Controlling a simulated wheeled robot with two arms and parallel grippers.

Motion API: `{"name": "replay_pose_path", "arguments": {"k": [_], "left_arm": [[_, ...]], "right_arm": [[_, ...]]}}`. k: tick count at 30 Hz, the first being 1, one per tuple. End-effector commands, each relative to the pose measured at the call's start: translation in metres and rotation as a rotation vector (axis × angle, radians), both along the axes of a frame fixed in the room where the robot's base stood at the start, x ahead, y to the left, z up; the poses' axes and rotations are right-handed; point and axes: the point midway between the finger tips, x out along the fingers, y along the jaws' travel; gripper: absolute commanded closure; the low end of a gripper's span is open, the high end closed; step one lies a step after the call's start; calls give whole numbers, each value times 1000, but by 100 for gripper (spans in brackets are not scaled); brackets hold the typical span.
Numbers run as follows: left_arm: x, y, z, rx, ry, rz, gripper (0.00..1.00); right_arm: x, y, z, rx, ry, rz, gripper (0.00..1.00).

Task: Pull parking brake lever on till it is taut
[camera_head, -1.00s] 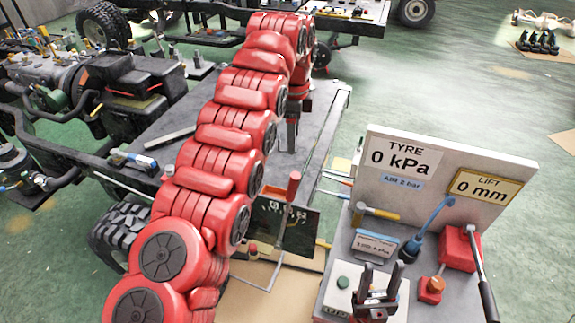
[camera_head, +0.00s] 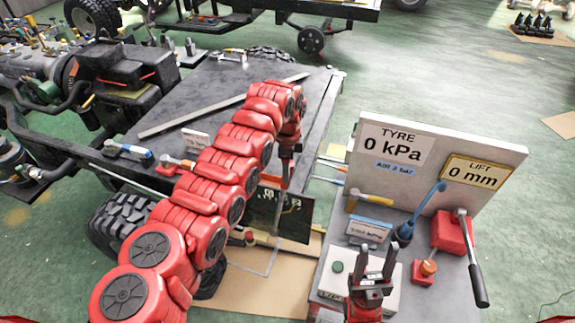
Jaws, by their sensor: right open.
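My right gripper (camera_head: 374,262) is upright at the bottom centre-right. Its two dark fingers are apart and empty, in front of the grey bench. My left gripper (camera_head: 287,172) points down at the end of the red arm, over the near side of the dark chassis deck, close to a dark panel (camera_head: 282,215). Its fingers are small and dark, so I cannot tell whether they are open or shut. The red-handled lever that stood by this panel does not show clearly now; the gripper is over that spot. Whether it touches the lever I cannot tell.
A grey bench (camera_head: 450,285) at right carries a yellow hammer (camera_head: 370,197), a red box with a black-gripped handle (camera_head: 475,265), and a back board (camera_head: 480,150) reading 0 kPa and 0 mm. A tyre (camera_head: 118,220) is at left.

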Motion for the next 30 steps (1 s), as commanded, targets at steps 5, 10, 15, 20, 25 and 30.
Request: {"name": "replay_pose_path", "arguments": {"k": [5,10,15,20,25,30], "left_arm": [[-1,0,-9,2,3,-1,33],[0,0,-10,2,1,0,33],[0,0,-10,1,1,-1,51],[0,0,-10,1,2,0,80],[0,0,-10,1,1,-1,100],[0,0,-10,1,2,-1,100]], "right_arm": [[0,0,4,0,0,0,50],[0,0,3,0,0,0,50],[0,0,3,0,0,0,50],[0,0,3,0,0,0,50],[0,0,3,0,0,0,50],[0,0,3,0,0,0,50]]}}
